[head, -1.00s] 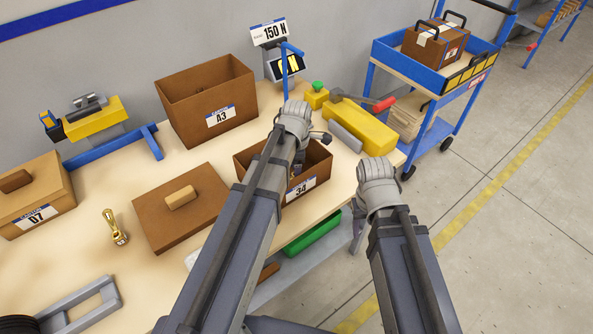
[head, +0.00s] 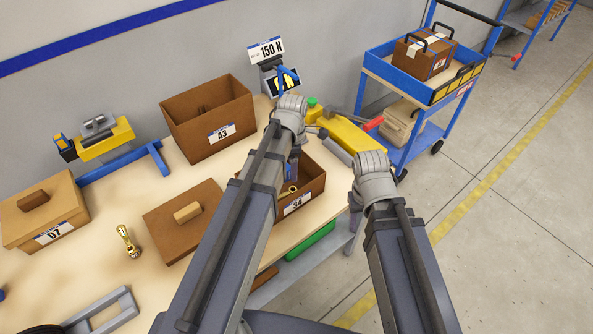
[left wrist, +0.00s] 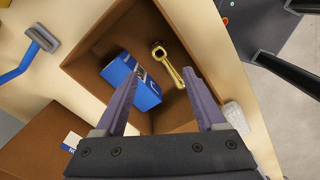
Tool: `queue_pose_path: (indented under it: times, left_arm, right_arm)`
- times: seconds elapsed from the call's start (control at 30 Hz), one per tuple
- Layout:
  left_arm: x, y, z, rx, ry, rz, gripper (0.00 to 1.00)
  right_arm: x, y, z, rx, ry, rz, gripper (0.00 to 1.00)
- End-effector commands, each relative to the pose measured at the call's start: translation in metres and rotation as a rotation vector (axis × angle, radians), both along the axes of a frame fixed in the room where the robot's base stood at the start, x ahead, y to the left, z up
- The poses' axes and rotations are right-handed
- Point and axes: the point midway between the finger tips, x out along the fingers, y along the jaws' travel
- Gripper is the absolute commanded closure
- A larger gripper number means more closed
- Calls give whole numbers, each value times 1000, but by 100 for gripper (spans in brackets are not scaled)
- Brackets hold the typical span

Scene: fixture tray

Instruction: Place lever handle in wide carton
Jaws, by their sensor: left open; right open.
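A gold lever handle with a ring at one end lies in the open brown carton labelled 34 (head: 313,191). The lever handle shows best in the left wrist view (left wrist: 172,66), beside a blue box (left wrist: 131,82). In the head view only a bit of gold (head: 289,190) shows inside that carton. My left gripper (head: 294,166) points down over the carton, partly hidden by its own arm. Its two fingers (left wrist: 162,103) are spread with nothing clearly held between them. My right gripper (head: 352,221) hangs below its wrist off the table's front edge, mostly hidden; it is open.
A taller open carton labelled A3 (head: 186,129) stands behind. A lidded box labelled D7 (head: 52,224) and a flat brown lid (head: 170,233) are at left. A gold fitting (head: 129,242) stands on the table (head: 105,262). A yellow tool (head: 352,137) lies at right.

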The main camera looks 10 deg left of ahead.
Motion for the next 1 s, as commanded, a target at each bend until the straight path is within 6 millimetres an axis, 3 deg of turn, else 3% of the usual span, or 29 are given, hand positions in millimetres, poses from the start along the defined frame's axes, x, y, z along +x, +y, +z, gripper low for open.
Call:
queue_pose_path:
  times: [0.17, 0.5, 0.7, 0.83, 1.0]
  left_arm:
    - [-22, -20, -1, 10, 10, -295, 28]
    - [-94, -76, 0, 38, 68, -1404, 28]
    - [-126, -95, 1, 36, 108, -1931, 28]
    - [-138, -101, 1, 34, 128, -2135, 28]
    - [-143, -103, 1, 30, 138, -2239, 28]
  right_arm:
    - [0, 0, -1, 0, 0, 0, 50]
    - [0, 0, -1, 0, 0, 0, 50]
    - [0, 0, -1, 0, 0, 0, 50]
    - [0, 0, -1, 0, 0, 0, 50]
    - [0, 0, -1, 0, 0, 0, 50]
